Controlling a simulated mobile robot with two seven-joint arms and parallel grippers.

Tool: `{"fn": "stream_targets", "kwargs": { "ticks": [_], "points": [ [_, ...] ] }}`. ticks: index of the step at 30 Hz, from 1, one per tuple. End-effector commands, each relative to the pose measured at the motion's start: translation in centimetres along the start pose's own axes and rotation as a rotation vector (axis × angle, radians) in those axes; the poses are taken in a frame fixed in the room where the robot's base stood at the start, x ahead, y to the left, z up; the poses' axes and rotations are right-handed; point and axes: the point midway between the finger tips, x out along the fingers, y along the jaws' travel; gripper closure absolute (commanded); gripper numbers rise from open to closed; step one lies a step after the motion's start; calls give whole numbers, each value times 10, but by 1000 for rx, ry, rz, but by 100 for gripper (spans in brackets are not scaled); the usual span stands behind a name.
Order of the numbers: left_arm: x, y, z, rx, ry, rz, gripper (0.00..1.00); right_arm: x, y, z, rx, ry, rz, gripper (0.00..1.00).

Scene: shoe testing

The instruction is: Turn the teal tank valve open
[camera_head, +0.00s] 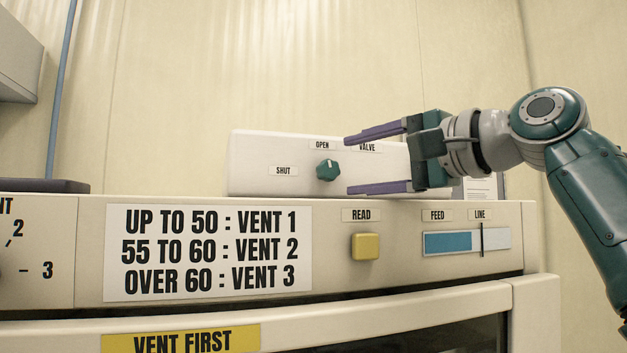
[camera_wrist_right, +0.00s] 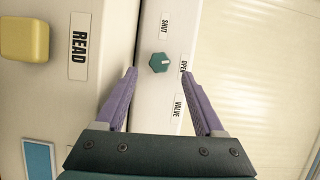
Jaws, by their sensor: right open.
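The teal valve knob (camera_head: 327,170) is on the pale upper panel (camera_head: 255,150), right of the SHUT label (camera_head: 283,171) and below the OPEN label (camera_head: 322,145). It also shows in the right wrist view (camera_wrist_right: 159,63), with a small pale mark that appears to point toward the OPEN label (camera_wrist_right: 184,66). My right gripper (camera_head: 349,165) is open and empty, its purple fingers pointing left at the knob. In the wrist view the knob lies just beyond and between the fingertips (camera_wrist_right: 160,73); I cannot tell whether they touch it. My left gripper is not in view.
Below are a yellow READ button (camera_head: 365,246), a blue FEED gauge (camera_head: 450,243) and a vent sign (camera_head: 208,250). A dark flat object (camera_head: 45,186) lies on the left of the machine's top. The wall behind is bare.

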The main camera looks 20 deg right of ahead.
Motion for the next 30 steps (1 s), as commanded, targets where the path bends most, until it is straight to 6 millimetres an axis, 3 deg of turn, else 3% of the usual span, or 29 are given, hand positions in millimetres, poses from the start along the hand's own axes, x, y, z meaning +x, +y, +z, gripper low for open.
{"fn": "stream_targets", "kwargs": {
  "ticks": [1, 3, 9, 20, 25, 30],
  "points": [
    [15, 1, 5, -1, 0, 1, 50, -10, 8, 0, -6, 3, -2, 30],
    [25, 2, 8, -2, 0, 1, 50, -24, 8, 0, -6, 3, -2, 30],
    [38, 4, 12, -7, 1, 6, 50, -50, 4, 0, -1, 2, 0, 30],
    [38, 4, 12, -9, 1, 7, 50, -55, 0, 0, 0, 0, 2, 30],
    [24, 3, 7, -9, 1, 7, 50, -49, -5, 4, -101, 15, 38, 30],
    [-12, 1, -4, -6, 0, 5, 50, -33, -16, 16, -478, 56, 176, 30]
  ]
}}
